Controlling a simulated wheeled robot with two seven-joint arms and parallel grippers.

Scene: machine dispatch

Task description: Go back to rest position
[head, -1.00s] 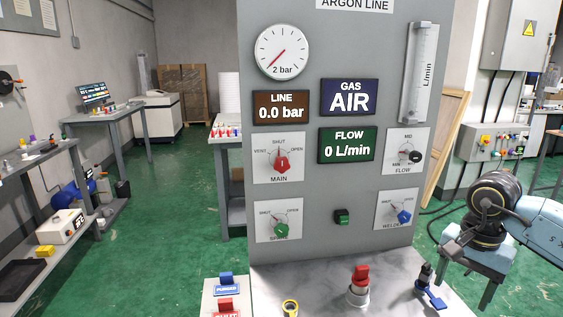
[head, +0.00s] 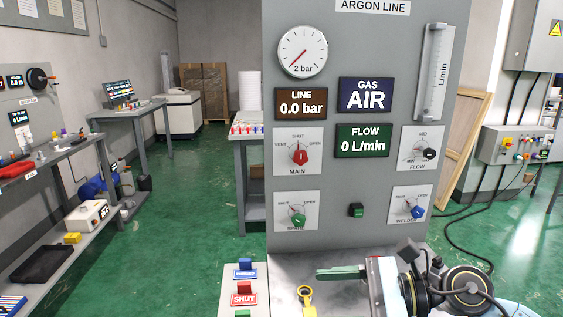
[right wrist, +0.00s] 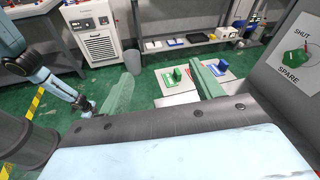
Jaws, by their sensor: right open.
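My right gripper (head: 340,273) reaches in from the lower right in the head view, pointing left in front of the panel's lower edge. In the right wrist view its two green fingers (right wrist: 165,90) stand wide apart with nothing between them. The grey argon line panel (head: 350,220) stands upright ahead, with a red MAIN knob (head: 299,155), a green SPARE knob (head: 297,219), a FLOW knob (head: 429,153) and a blue WELDER knob (head: 417,211). Its displays read 0.0 bar, AIR and 0 L/min. My left gripper does not show.
Blue and red tagged blocks (head: 244,272) and a yellow ring-shaped item (head: 305,298) are at the panel's foot. My right arm covers the ledge's right part. A shelf bench (head: 60,160) stands left. Green floor (head: 180,215) is open between. The SPARE plate (right wrist: 305,60) is close right in the wrist view.

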